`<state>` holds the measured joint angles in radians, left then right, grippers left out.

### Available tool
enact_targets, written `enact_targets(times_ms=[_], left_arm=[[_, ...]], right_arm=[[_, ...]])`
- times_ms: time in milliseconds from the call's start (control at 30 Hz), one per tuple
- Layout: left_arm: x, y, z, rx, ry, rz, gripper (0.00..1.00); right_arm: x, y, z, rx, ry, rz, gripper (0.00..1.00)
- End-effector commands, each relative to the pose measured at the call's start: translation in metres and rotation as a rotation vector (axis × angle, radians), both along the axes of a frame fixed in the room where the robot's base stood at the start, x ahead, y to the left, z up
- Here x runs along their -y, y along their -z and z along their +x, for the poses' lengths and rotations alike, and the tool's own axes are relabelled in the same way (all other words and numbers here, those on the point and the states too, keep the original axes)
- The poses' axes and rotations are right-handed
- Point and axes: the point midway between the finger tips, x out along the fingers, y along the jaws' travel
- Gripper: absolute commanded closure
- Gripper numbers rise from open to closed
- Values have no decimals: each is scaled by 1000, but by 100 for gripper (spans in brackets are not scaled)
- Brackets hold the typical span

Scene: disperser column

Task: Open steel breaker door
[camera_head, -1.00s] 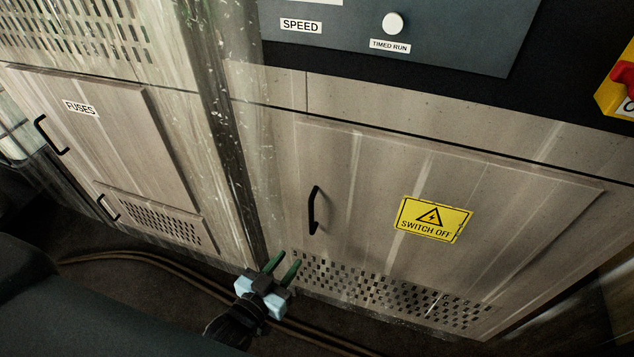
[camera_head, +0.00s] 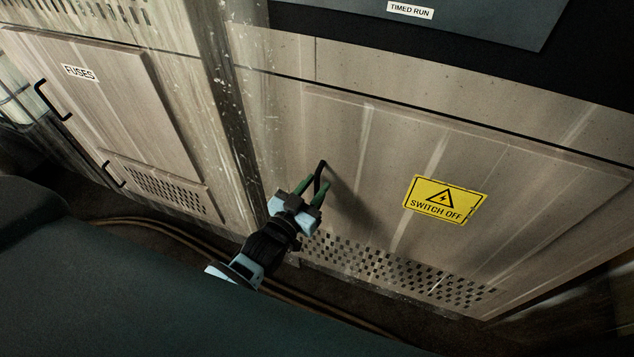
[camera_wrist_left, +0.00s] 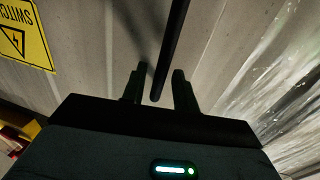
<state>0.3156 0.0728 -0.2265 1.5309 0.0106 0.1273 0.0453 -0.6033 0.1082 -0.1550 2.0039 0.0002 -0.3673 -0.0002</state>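The steel breaker door (camera_head: 377,150) is closed in the right cabinet, with a yellow "SWITCH OFF" sign (camera_head: 444,200) on it. Its black bar handle (camera_head: 321,174) is near the door's left edge. My left gripper (camera_head: 313,190) is at the handle, its two green fingers on either side of the bar's lower part. In the left wrist view the handle (camera_wrist_left: 173,50) runs down between the two dark fingers (camera_wrist_left: 158,84), with a gap on each side. The gripper is open there. My right gripper is not in view.
A "FUSES" door (camera_head: 110,110) with its own black handle (camera_head: 52,100) is on the left cabinet. A vent of small holes (camera_head: 400,272) lies low on the breaker door. Cables (camera_head: 165,226) run along the floor.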

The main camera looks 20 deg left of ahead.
Motion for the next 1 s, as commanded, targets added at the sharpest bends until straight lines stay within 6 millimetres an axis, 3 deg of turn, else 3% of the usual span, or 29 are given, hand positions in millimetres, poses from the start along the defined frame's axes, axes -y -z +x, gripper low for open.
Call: enact_targets(times_ms=[133,433,700,1000], left_arm=[[3,0,10,0,1,0,71],[3,0,13,0,1,0,71],[3,0,12,0,0,0,100],[3,0,12,0,0,0,100]], right_arm=[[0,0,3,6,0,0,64],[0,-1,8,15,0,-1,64],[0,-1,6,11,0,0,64],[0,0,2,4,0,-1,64]])
